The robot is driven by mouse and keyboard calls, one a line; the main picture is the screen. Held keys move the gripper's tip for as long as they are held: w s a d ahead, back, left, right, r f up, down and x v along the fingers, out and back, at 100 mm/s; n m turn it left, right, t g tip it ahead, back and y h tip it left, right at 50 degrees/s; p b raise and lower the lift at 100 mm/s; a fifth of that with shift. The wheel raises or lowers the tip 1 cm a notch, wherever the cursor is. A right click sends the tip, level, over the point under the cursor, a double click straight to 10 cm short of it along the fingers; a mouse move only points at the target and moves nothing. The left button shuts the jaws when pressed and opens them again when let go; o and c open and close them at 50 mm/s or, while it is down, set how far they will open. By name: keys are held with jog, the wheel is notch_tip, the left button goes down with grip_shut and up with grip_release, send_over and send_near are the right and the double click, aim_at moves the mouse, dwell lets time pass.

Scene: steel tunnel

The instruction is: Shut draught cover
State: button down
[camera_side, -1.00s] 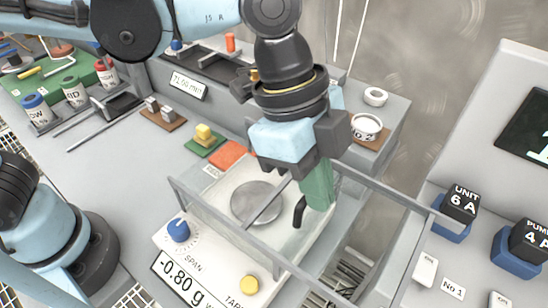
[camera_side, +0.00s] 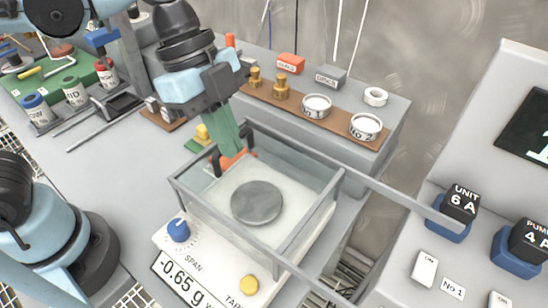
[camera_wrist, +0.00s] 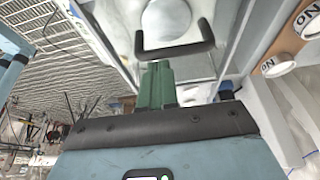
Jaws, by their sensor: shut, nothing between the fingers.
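The balance (camera_side: 165,240) has a clear draught shield (camera_side: 300,220) around a round grey pan (camera_side: 257,202). Its display reads -0.65 g. The cover's black handle (camera_side: 217,160) stands at the shield's back-left end; it also shows as a dark U-shaped bar (camera_wrist: 176,52) in the wrist view. My gripper (camera_side: 232,152), with green fingers, is shut and empty, right beside the handle. In the wrist view its fingertips (camera_wrist: 160,66) lie just short of the bar; I cannot tell whether they touch. The clear cover panel is hard to make out.
Rails (camera_side: 400,197) run out to the right toward switches and the UNIT block (camera_side: 461,200). Behind the balance, a brown strip (camera_side: 310,118) holds brass weights and two white dishes.

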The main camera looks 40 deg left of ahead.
jog(key=shift+a+f, duration=0.15)
jog(key=shift+a, duration=0.2)
jog(key=d, duration=0.1)
jog(key=d+r, duration=0.1)
jog(key=d, duration=0.2)
jog(key=shift+d+r, duration=0.15)
jog(key=shift+r, duration=0.25)
jog(key=v, duration=0.9)
jog(key=w+a+f+n+t+y, duration=0.2)
jog(key=a+f+n+t, duration=0.1)
jog(key=a+f+n, duration=0.4)
jog(key=w+a+f+n+t+y, duration=0.2)
jog(key=a+f+n+t, duration=0.2)
jog(key=a+f+n, duration=0.3)
jog(key=a+n, duration=0.4)
jog(key=shift+f, duration=0.15)
